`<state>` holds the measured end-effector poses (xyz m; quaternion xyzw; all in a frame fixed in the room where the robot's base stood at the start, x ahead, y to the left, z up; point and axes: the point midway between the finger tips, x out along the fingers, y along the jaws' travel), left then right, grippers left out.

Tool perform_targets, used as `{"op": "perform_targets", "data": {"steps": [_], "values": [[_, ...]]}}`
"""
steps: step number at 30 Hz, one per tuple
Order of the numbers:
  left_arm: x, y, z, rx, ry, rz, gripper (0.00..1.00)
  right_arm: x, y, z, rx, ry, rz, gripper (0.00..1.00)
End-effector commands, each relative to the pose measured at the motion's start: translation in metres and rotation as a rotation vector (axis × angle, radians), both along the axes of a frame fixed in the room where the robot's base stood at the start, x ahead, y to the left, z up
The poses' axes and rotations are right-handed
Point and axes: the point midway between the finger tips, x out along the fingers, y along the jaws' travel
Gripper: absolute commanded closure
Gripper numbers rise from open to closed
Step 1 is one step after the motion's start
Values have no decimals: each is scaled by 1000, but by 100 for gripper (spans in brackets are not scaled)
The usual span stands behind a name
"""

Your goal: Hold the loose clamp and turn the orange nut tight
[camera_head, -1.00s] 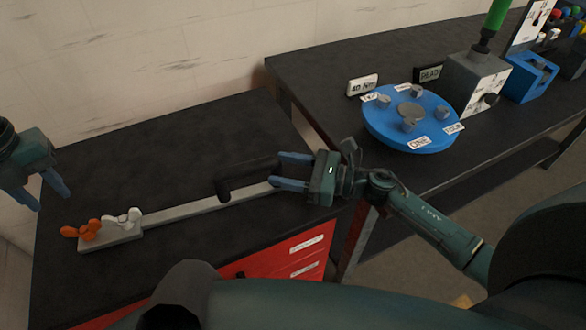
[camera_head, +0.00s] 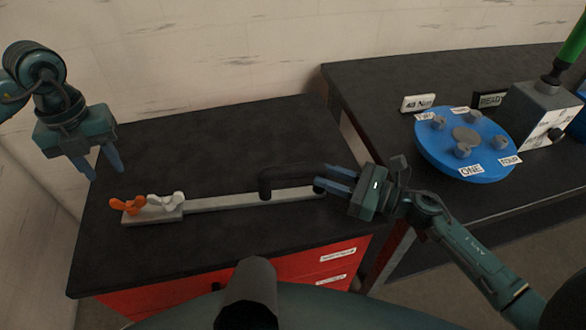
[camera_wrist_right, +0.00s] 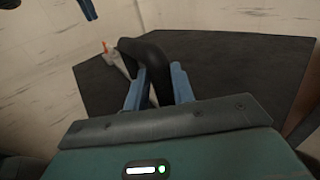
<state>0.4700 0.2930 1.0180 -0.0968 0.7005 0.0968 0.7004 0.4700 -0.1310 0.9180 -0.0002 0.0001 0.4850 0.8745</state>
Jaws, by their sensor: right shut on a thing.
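The black clamp (camera_head: 288,178) is a bent dark bar at the right end of a long grey rail (camera_head: 230,200) on the dark bench. My right gripper (camera_head: 333,180) is shut on the clamp's right end; in the right wrist view the dark bar (camera_wrist_right: 145,52) runs between its fingers (camera_wrist_right: 158,92). The orange nut (camera_head: 127,206) has wings and sits at the rail's left end, beside a white winged nut (camera_head: 166,201). My left gripper (camera_head: 100,162) is open and empty, above and slightly left of the orange nut, fingers pointing down.
The bench (camera_head: 230,140) is clear behind the rail, with a wall behind it. Red drawers (camera_head: 320,262) are at its front. A second bench at the right holds a blue disc (camera_head: 440,160) with grey knobs, small signs and a grey box (camera_head: 535,110).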

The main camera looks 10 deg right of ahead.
Motion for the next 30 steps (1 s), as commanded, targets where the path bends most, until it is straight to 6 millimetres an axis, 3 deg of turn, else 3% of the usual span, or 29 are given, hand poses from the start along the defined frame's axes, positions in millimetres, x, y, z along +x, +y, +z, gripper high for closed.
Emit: {"op": "perform_targets", "data": {"steps": [10, 22, 30], "values": [[0, 0, 2, 0, 0, 60, 64, 0, 0, 0, 1, 1, -1, 100], [0, -1, 15, 0, 0, 675, 64, 0, 0, 0, 1, 1, -1, 100], [0, 0, 13, 1, 1, 855, 64, 0, 0, 0, 1, 1, -1, 100]]}}
